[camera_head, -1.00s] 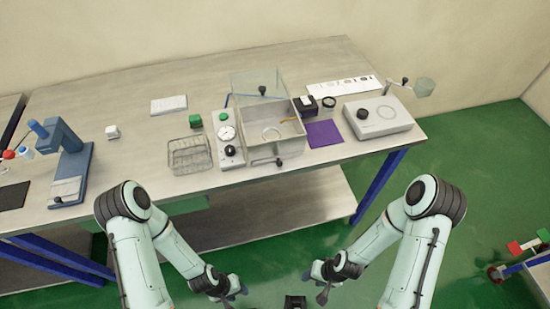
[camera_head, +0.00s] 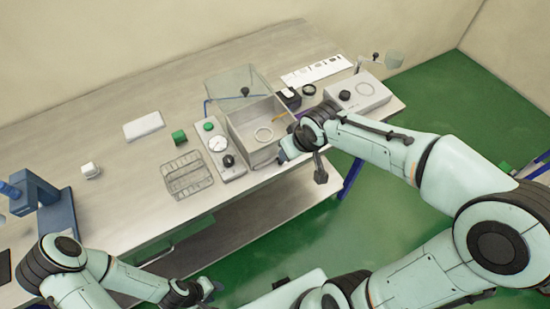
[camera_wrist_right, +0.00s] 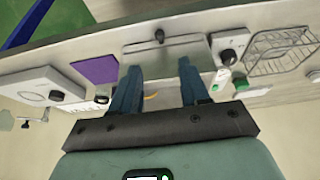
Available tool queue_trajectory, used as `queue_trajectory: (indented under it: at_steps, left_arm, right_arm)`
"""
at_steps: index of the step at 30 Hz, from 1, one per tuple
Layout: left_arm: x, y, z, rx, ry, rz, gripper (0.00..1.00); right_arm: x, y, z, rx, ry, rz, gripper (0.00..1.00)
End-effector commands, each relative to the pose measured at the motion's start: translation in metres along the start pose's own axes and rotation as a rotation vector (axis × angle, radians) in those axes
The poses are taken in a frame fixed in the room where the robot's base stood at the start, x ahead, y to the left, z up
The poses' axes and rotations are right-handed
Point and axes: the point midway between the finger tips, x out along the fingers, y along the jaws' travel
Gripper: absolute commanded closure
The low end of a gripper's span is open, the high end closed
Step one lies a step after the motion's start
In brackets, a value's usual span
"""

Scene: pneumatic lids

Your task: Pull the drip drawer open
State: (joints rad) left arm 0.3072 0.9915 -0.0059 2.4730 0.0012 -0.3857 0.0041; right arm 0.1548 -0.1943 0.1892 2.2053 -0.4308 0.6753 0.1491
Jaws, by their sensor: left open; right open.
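A grey metal box (camera_head: 243,140) with a raised clear lid (camera_head: 238,84) stands near the table's front edge. A black knob (camera_wrist_right: 160,35) shows at the box's front in the right wrist view; my right arm hides it in the head view. I cannot make out the drip drawer's outline or whether it is open. My right gripper (camera_wrist_right: 160,65) is open, its two blue fingers spread over the box, with the knob beyond their tips. In the head view it is at the box's front right corner. My left gripper (camera_head: 208,290) is low, in front of the table, apart from everything.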

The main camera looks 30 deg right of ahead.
Motion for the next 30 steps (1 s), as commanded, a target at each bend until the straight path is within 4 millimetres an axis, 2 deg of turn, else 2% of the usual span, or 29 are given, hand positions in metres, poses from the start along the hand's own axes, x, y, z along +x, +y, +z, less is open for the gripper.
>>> queue_trajectory:
  at_steps: [9, 15, 21, 30]
  left_arm:
    - [0.008, -0.005, 0.007, -0.003, -0.009, -0.003, 0.57]
    - [0.016, -0.010, 0.013, -0.006, -0.017, -0.006, 0.57]
    - [0.020, -0.013, 0.016, -0.007, -0.020, -0.007, 0.57]
    - [0.020, -0.013, 0.016, -0.007, -0.020, -0.007, 0.57]
  right_arm:
    - [0.067, -0.001, 0.004, -0.001, -0.010, -0.004, 0.55]
    - [0.104, -0.002, 0.004, -0.001, -0.008, -0.006, 0.55]
    - [0.123, -0.001, 0.002, 0.000, -0.003, -0.004, 0.55]
    - [0.126, -0.001, 0.001, 0.001, -0.002, -0.004, 0.55]
